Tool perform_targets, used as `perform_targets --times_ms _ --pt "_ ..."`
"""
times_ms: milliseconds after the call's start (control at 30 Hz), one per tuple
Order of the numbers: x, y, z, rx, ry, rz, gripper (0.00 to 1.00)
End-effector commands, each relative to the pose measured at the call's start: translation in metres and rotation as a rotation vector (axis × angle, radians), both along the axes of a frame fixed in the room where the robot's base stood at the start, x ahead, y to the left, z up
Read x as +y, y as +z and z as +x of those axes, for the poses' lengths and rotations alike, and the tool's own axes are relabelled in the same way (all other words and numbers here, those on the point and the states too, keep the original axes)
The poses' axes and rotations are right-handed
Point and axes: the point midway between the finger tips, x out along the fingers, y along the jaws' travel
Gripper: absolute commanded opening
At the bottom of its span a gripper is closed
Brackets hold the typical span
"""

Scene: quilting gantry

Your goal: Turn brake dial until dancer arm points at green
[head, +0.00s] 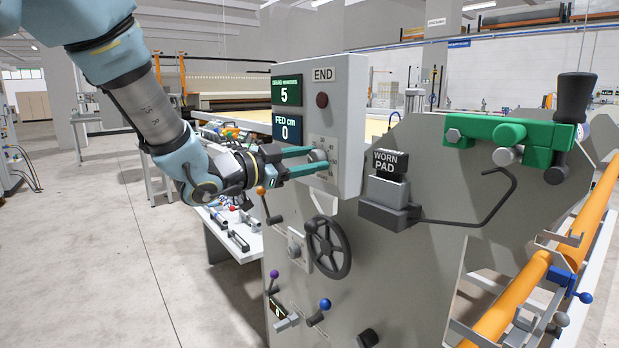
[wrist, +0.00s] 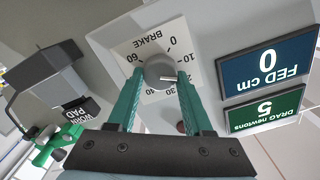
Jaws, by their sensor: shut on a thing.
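The brake dial (wrist: 160,68) is a round grey knob on a white plate marked BRAKE, with numbers from 0 to 60. In the wrist view, its pale pointer mark lies toward the numbers 10 and 20. My gripper (wrist: 160,77) has its two green fingers shut on the dial, one at each side. In the head view, my gripper (head: 318,161) reaches the dial (head: 318,155) from the left, on the grey END control box (head: 343,100). I cannot pick out a dancer arm or a green target mark with certainty.
The drag display (head: 286,92) reads 5 and the fed display (head: 286,127) reads 0. Right of the box stand a WORN PAD block (head: 390,165) with a bent black rod and a green clamp bar (head: 505,135). A black handwheel (head: 328,248) and several small levers sit below.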

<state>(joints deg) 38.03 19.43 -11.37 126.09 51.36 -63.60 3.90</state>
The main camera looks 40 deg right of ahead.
Motion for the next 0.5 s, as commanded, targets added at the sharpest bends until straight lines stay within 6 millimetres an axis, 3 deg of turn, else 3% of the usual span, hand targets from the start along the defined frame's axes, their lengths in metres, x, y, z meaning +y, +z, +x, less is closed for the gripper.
perform_targets --times_ms 33,500 --pt "0.0003 -0.0062 -0.0004 -0.037 0.000 -0.004 0.00" --pt "0.0004 -0.0030 -0.0010 -0.242 0.001 -0.013 0.00"
